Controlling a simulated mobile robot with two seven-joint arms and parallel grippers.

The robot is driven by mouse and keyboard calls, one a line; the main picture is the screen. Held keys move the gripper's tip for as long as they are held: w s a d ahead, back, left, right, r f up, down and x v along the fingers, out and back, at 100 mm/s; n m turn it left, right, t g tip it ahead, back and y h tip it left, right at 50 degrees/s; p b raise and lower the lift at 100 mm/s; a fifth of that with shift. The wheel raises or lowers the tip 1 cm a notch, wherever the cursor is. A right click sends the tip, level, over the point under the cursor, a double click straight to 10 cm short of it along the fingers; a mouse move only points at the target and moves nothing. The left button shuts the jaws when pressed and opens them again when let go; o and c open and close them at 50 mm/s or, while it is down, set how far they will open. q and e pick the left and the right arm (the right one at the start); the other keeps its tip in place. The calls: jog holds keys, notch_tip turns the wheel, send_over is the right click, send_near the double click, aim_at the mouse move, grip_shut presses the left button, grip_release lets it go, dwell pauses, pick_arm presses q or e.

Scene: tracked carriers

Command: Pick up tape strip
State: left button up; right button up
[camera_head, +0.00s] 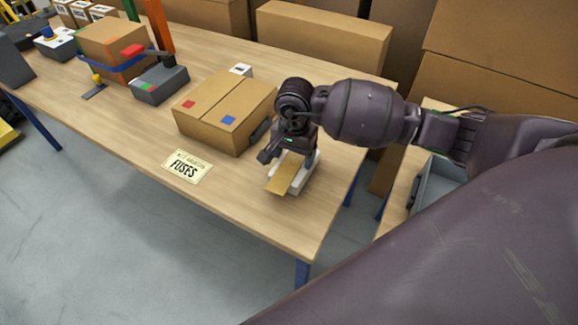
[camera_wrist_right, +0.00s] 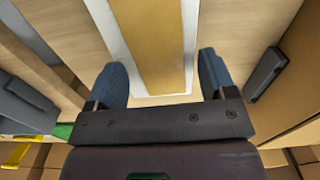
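The tan tape strip (camera_head: 281,180) lies on a white holder (camera_head: 301,178) near the right end of the wooden table. In the right wrist view the tape strip (camera_wrist_right: 150,45) runs up the middle, with the white holder (camera_wrist_right: 190,30) showing along both its sides. My right gripper (camera_head: 287,157) is above the far part of the strip. In the wrist view my right gripper (camera_wrist_right: 162,75) is open, one finger on each side of the strip and holder, with nothing between the fingers gripped. Contact cannot be told. My left gripper is not in view.
A FUSES label (camera_head: 187,167) lies in front. Large cartons (camera_head: 325,40) line the back.

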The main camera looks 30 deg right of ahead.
jog(key=c, duration=0.9)
jog(key=shift+o, duration=0.2)
jog(key=shift+r, duration=0.15)
notch_tip(320, 180, up, 20)
jog(key=p, duration=0.1)
jog(key=n, duration=0.9)
send_over(281, 169)
notch_tip(281, 169, down, 6)
jog(key=r, duration=0.1)
jog(key=f, duration=0.1)
jog(key=s+a+f+n, duration=0.1)
jog(key=f, duration=0.1)
jog(key=s+a+f+n, duration=0.1)
jog(key=shift+s+a+f, duration=0.1)
jog(key=shift+s+f, duration=0.05)
jog(key=shift+f, duration=0.1)
